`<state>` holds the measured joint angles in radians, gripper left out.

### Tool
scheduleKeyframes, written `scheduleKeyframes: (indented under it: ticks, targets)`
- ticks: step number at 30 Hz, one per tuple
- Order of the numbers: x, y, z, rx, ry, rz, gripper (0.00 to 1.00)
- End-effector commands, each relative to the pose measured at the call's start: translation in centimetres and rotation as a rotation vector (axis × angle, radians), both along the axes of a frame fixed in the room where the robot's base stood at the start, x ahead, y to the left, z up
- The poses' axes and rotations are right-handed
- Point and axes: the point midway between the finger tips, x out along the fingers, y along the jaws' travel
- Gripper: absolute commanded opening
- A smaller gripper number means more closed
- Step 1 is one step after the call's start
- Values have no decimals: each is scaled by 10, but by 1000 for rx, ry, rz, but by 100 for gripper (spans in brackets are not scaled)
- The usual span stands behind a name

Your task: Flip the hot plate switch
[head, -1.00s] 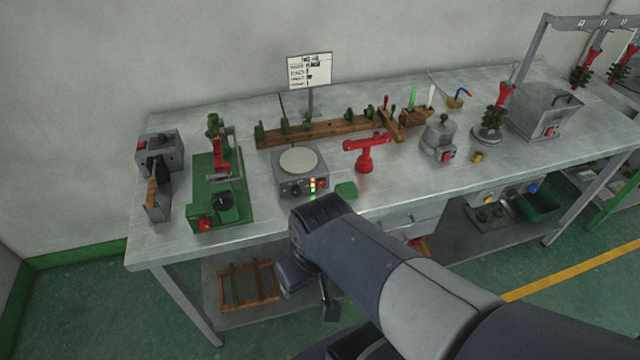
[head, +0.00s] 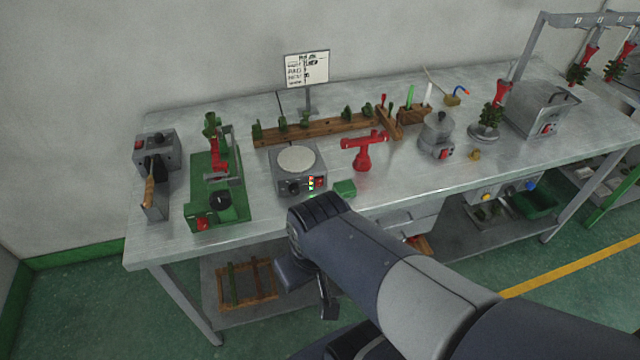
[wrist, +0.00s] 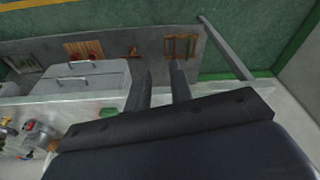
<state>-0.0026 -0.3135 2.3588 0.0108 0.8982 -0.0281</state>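The hot plate (head: 297,162) is a grey box with a round pale top, near the front edge of the bench. Its front has a dark knob, small coloured lights and a red switch (head: 320,182) at the right. My gripper (wrist: 162,70) shows two dark fingers with a gap between them and nothing held. It is at the bench's front edge, close to the hot plate. In the head view my wrist hides most of the gripper, just below and in front of the hot plate. The hot plate and its switch cannot be made out in the wrist view.
A green block (head: 345,188) sits right of the hot plate, with a red stand (head: 364,152) beyond. A green-based press (head: 220,190) is at the left, a grey pot (head: 437,135) at the right. Drawers (wrist: 85,78) hang under the bench (head: 165,248).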

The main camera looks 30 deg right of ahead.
Motion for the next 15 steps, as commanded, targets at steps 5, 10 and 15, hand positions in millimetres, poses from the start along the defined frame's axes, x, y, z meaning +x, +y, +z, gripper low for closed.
scheduleKeyframes:
  ticks: [5,10,15]
  targets:
    - [0,0,0,0,0,0,6]
    - [0,0,0,0,0,0,0]
    - [0,0,0,0,0,0,0]
